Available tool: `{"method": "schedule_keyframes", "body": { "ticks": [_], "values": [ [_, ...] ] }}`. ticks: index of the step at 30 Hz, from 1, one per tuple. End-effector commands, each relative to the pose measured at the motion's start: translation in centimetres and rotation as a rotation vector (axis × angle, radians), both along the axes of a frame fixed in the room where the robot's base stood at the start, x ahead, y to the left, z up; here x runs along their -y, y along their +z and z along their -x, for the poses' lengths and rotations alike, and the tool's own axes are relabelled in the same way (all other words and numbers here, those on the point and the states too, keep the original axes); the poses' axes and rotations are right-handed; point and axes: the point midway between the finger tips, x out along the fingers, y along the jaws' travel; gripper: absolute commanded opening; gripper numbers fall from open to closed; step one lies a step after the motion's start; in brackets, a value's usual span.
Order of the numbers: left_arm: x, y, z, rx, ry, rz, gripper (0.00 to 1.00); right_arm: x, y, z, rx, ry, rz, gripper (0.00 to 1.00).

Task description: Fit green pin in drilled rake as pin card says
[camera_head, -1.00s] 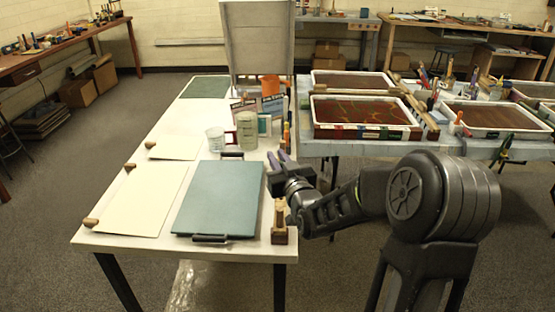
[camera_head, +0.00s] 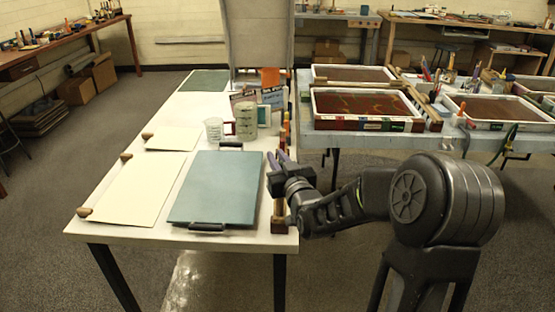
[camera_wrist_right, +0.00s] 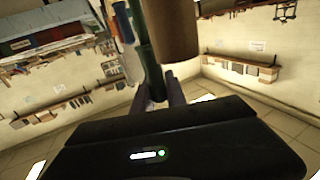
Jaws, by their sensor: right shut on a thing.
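My right gripper (camera_head: 279,158) is over the right edge of the white table, near its front corner. In the right wrist view, a dark green rod that looks like the green pin (camera_wrist_right: 151,66) sits between the fingertips (camera_wrist_right: 160,92). A thicker brown cylinder (camera_wrist_right: 175,30) shows right beside it. In the head view the held thing is too small to make out. A brown wooden block (camera_head: 279,225) stands at the front right corner, partly hidden by my arm. I cannot tell whether it is the drilled rake. Upright cards (camera_head: 271,97) stand further back; their text is unreadable. My left gripper is not in view.
A blue-green board (camera_head: 215,188) and cream sheets (camera_head: 130,192) with wooden weights lie on the table. A clear cup (camera_head: 214,131) and a pale tin (camera_head: 247,122) stand behind. Upright coloured tools (camera_head: 286,128) line the right edge.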

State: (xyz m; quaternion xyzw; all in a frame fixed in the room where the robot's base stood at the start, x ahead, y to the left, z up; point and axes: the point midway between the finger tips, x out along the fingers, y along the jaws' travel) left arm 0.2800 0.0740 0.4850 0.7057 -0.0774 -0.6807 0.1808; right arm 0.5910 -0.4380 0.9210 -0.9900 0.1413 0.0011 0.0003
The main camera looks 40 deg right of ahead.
Motion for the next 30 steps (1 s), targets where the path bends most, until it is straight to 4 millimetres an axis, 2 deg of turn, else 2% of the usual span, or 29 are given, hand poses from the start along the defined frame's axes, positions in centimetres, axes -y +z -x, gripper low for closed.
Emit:
{"method": "schedule_keyframes", "body": {
  "ticks": [30],
  "values": [
    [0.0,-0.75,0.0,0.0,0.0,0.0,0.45,-0.02,0.02,0.0,0.001,0.0,0.0,0.0]
  ]
}}
